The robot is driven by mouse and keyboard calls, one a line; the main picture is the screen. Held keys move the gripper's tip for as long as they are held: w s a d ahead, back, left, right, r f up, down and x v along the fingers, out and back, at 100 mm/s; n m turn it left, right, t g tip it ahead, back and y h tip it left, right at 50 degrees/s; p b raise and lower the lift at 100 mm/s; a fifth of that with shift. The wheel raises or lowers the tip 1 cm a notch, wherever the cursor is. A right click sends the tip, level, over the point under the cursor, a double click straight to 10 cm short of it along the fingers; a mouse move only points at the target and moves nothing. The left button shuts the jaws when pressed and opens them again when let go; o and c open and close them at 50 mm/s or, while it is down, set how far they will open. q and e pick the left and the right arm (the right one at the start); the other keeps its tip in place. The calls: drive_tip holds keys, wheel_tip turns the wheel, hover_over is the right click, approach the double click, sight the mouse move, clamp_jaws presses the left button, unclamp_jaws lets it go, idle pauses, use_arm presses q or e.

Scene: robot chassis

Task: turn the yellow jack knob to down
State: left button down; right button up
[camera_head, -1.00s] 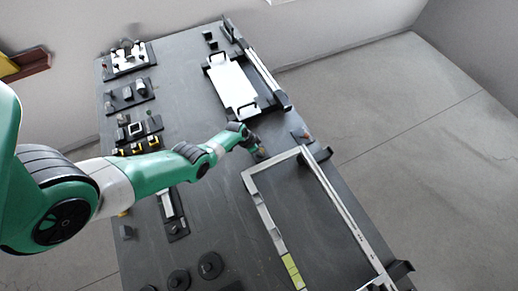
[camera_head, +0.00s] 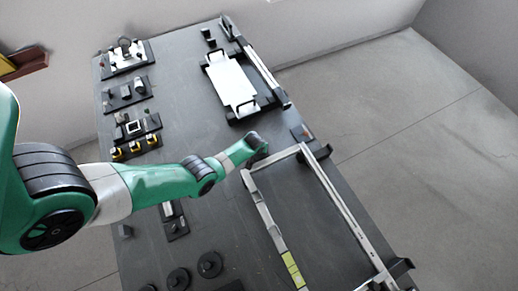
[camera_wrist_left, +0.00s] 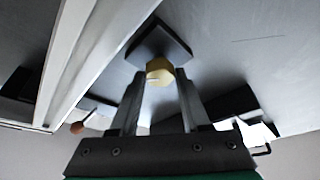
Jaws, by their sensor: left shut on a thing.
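The yellow jack knob (camera_wrist_left: 159,72) is a small hexagonal knob on a square black base (camera_wrist_left: 165,44) in the left wrist view. My left gripper (camera_wrist_left: 160,84) has one finger on each side of the knob and is shut on it. In the head view my left gripper (camera_head: 257,147) is at the dark panel, close to the upper left corner of the grey frame. There the wrist hides the knob and the fingertips. The marking for the knob's setting cannot be read. My right gripper is not in view.
The grey rectangular frame (camera_head: 262,207) lies just right of and below my left wrist. A white plate with black handles (camera_head: 232,86) is above it. Small black fixtures (camera_head: 129,90) line the panel's left edge, and round black knobs (camera_head: 209,264) are at the bottom.

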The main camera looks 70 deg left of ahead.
use_arm(q)
drive_tip(key=shift+w+f+n+g+b, duration=0.15)
drive_tip(key=shift+n+g+b, duration=0.2)
drive_tip(key=shift+n, duration=0.65)
drive_tip(key=n+g+y, duration=0.1)
drive_tip(key=n, duration=0.2)
drive_tip(key=shift+n+g+b, duration=0.55)
drive_tip(key=shift+n+b, duration=0.05)
drive_tip(key=shift+n, duration=1)
drive_tip(key=shift+c, duration=1.9)
unclamp_jaws()
